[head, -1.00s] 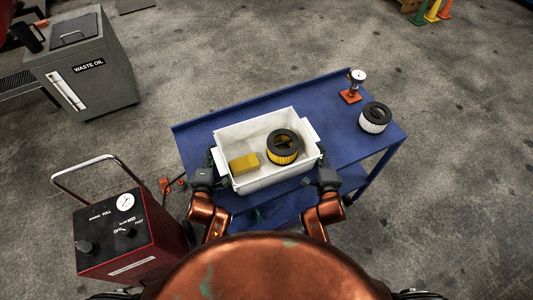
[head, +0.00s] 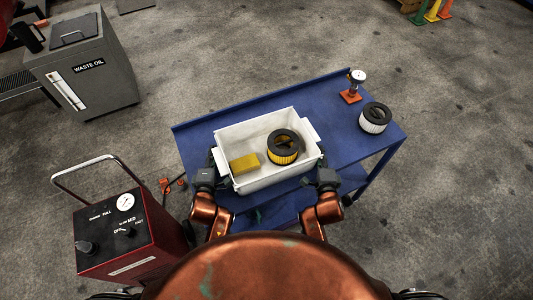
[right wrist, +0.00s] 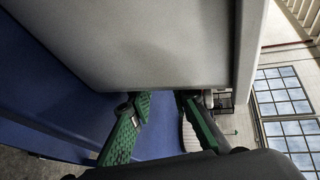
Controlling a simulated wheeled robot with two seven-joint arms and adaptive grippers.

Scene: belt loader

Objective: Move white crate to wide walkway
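The white crate (head: 225,133) sits upright on the blue cart (head: 190,127), with a handle ledge at each end. It holds a yellow block (head: 244,163) and a black-and-yellow ring-shaped filter (head: 283,147). My left gripper (head: 213,160) is at the crate's left end; its fingers are too small and covered to read. My right gripper (head: 322,162) is at the right end. In the right wrist view its green fingers (right wrist: 160,98) are apart, with a gap between them, close by the crate's pale wall (right wrist: 150,40). I see no clear grip on the handle.
A white filter (head: 375,119) and a gauge on an orange base (head: 351,95) stand on the cart's right part. A red machine (head: 130,235) is at the lower left, a grey waste oil bin (head: 95,85) at the upper left.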

